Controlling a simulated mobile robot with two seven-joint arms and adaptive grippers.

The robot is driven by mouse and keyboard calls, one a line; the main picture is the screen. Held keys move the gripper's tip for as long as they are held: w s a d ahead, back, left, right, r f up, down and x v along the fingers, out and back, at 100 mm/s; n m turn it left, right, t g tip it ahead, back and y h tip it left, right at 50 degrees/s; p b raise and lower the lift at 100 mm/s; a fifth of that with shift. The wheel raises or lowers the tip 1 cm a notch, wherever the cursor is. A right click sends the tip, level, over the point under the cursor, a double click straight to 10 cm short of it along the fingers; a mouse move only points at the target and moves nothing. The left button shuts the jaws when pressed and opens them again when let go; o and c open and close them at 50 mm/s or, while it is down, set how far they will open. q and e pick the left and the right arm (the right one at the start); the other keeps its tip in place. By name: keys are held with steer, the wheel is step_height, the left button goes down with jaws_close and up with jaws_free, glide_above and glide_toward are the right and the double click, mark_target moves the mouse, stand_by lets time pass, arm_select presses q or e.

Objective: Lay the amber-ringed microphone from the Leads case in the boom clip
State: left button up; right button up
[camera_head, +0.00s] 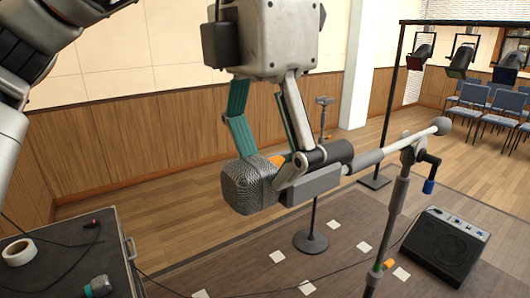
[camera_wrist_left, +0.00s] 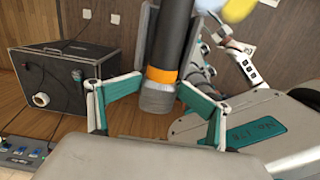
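The amber-ringed microphone has a grey mesh head (camera_head: 250,186), an amber ring and a black body (camera_head: 330,152). It also shows in the left wrist view (camera_wrist_left: 170,50), mesh end towards me. My left gripper (camera_head: 268,168) comes down from above, its fingertips on either side of the microphone near the ring, apparently closed on it. The boom clip (camera_head: 314,186) is a grey block at the boom's end; the microphone lies along it, but I cannot tell if it is fully seated. The Leads case (camera_head: 118,250) is black, at lower left. My right gripper is not in view.
The boom arm (camera_head: 395,145) runs back right to its stand (camera_head: 393,220). A teal-ringed microphone (camera_head: 98,286) and white tape roll (camera_head: 19,252) are on the case. A black speaker (camera_head: 445,244) stands at right. Another stand (camera_head: 311,240) is behind my gripper.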

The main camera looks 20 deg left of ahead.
arm_select(q)
steer(key=shift+s, duration=0.15)
steer(key=shift+a+r, duration=0.1)
step_height(320, 180, up, 12)
steer(key=shift+s, duration=0.2)
stand_by(0.6)
steer(key=shift+a+r, duration=0.1)
steer(key=shift+a, duration=0.05)
step_height(320, 180, up, 8)
steer(key=p, duration=0.1)
steer(key=shift+p, duration=0.35)
stand_by(0.9)
